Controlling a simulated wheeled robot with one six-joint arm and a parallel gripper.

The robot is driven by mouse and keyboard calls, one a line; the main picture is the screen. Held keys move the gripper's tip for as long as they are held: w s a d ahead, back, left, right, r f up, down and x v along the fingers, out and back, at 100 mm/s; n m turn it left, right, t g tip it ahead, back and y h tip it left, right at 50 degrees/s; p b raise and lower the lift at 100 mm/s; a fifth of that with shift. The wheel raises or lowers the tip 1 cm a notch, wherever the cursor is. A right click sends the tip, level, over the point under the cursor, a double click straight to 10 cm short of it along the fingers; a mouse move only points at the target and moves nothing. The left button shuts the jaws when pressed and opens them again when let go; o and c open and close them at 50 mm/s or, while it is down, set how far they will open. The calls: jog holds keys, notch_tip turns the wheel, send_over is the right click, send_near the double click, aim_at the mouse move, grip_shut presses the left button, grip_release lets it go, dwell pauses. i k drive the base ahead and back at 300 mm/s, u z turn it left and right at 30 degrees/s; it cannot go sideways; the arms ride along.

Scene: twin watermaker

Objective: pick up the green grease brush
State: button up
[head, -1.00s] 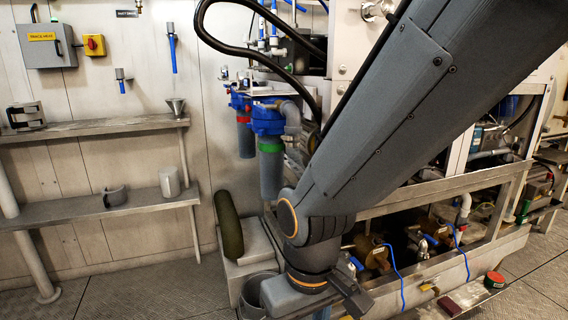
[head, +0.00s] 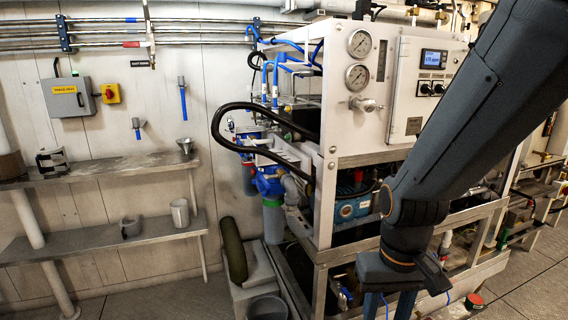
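I cannot make out a green grease brush in the head view. My gripper (head: 388,306) hangs at the bottom, right of centre, in front of the watermaker frame. Its two blue-grey fingers stand apart with a gap between them, and I see nothing held. The fingertips are cut off by the lower picture edge. A dark olive-green rounded long object (head: 233,250) leans upright beside the wall at lower centre-left; it does not clearly look like a brush.
The watermaker frame (head: 322,290) with gauges and hoses fills the centre and right. Two wall shelves (head: 105,167) on the left hold a few metal containers. A grey bucket (head: 267,307) stands at the bottom. A red round item (head: 473,299) lies lower right. Floor at lower left is clear.

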aim_at(503, 236)
jog(key=z, duration=1.7)
jog(key=i, duration=1)
jog(key=u, duration=0.65)
jog(key=k, duration=0.4)
jog(key=z, duration=0.3)
